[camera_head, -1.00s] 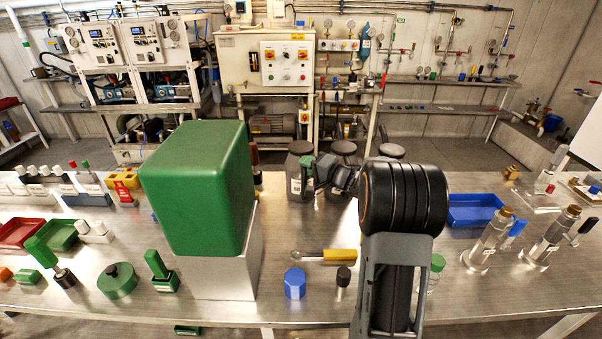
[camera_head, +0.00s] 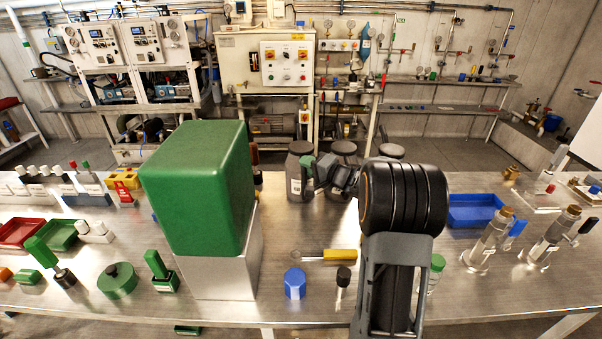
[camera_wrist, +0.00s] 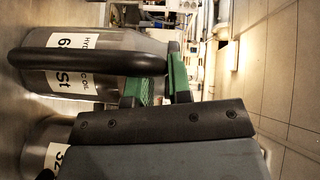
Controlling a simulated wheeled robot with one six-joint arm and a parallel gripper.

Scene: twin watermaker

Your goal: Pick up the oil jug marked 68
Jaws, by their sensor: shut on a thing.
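The oil jug marked 68 (camera_wrist: 75,75) is grey with a dark handle (camera_wrist: 90,58) and a white label, and appears sideways in the wrist view. In the head view it is the leftmost jug (camera_head: 296,180) of the row behind the table's middle, upright. My gripper (camera_wrist: 168,85) has green fingers closed at the end of the dark handle. In the head view, my gripper (camera_head: 307,163) is at the jug's right side, near its top. My own arm hides part of the space to the right.
A second jug (camera_wrist: 58,150), its label partly showing 32, stands beside it. Two more dark jug tops show in the head view (camera_head: 343,148). A large green block (camera_head: 195,190) on a metal base stands front left. A yellow-handled tool (camera_head: 340,255) lies in front.

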